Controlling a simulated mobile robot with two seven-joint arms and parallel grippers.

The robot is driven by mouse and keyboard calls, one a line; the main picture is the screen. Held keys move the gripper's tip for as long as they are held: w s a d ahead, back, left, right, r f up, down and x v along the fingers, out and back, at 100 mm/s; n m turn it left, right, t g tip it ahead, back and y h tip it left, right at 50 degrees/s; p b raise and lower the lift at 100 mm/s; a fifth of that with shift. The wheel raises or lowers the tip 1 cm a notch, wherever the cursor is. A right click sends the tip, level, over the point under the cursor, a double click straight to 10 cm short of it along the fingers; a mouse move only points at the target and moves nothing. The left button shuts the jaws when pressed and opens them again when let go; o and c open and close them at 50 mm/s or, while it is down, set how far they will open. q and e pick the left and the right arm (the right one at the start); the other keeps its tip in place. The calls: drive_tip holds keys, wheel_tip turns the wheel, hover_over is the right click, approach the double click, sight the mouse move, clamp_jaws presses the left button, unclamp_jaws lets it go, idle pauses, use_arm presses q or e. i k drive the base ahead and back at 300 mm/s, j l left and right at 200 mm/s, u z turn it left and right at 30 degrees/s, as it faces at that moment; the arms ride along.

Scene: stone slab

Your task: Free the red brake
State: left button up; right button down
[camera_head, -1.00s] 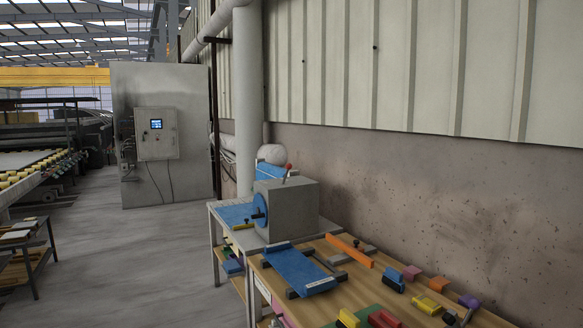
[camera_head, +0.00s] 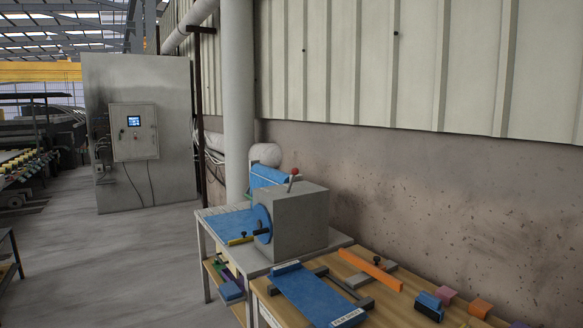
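A small red knob (camera_head: 294,171) tops a short lever on the grey box-shaped machine (camera_head: 302,222); it is the only red part I see there, and I cannot tell whether it is the brake. The machine stands on a light table (camera_head: 225,212) and has a blue disc (camera_head: 262,224) with a dark handle on its left face. Neither of my grippers is in view.
A wooden bench (camera_head: 382,292) in front holds a blue board (camera_head: 311,294), an orange bar (camera_head: 371,270) and several coloured blocks. A wall runs along the right. A grey control cabinet (camera_head: 134,131) stands behind. The floor (camera_head: 110,260) at left is clear.

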sight(294, 171)
drive_tip(key=i+j, duration=0.5)
drive_tip(key=i, duration=0.2)
drive_tip(key=i+j, duration=0.5)
drive_tip(key=i, duration=0.15)
drive_tip(key=i+j, duration=0.55)
drive_tip(key=i, duration=0.15)
